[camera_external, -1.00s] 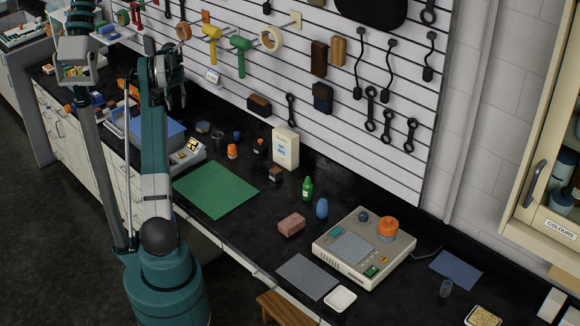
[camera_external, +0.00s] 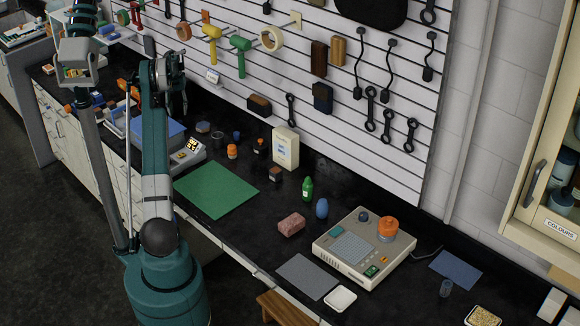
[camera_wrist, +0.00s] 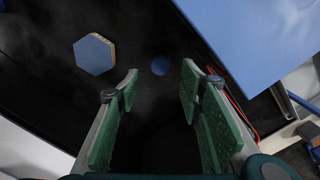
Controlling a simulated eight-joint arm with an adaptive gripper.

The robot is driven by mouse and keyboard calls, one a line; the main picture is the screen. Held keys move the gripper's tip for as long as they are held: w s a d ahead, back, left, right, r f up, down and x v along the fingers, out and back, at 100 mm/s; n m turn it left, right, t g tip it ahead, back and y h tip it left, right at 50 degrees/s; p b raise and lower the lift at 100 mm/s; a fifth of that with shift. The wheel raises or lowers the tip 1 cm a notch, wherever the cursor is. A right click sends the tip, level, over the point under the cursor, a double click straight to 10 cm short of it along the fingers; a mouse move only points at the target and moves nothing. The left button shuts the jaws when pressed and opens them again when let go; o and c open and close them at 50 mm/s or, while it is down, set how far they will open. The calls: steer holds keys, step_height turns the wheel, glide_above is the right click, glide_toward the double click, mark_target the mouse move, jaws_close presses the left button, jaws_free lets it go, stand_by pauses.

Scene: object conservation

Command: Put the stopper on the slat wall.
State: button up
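The slat wall (camera_external: 282,72) stands behind the bench, with tools hanging on it. I cannot tell for sure which thing is the stopper. A small round blue thing (camera_wrist: 160,65) shows in the wrist view, beyond and between my fingertips, apart from both; it may be the stopper. A small dark-blue piece (camera_external: 236,135) on the bench in the external view may be the same thing. My gripper (camera_wrist: 160,80) is open, its green pads wide apart with nothing between them. In the external view my gripper (camera_external: 173,88) is above the back of the bench, left of the small items.
A blue-topped hexagonal block (camera_wrist: 94,54) lies left of my fingers; a large blue surface (camera_wrist: 255,35) is close on the right. The bench also holds a white box (camera_external: 285,149), an orange-lidded jar (camera_external: 232,152) and a green mat (camera_external: 216,189). The mat is clear.

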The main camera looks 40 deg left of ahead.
mark_target(180, 122)
steer(key=shift+f, duration=0.15)
steer(key=shift+f, duration=1.2)
steer(key=shift+f, duration=0.1)
steer(key=shift+f, duration=2.5)
steer(key=shift+c, duration=0.5)
steer(key=c, duration=0.8)
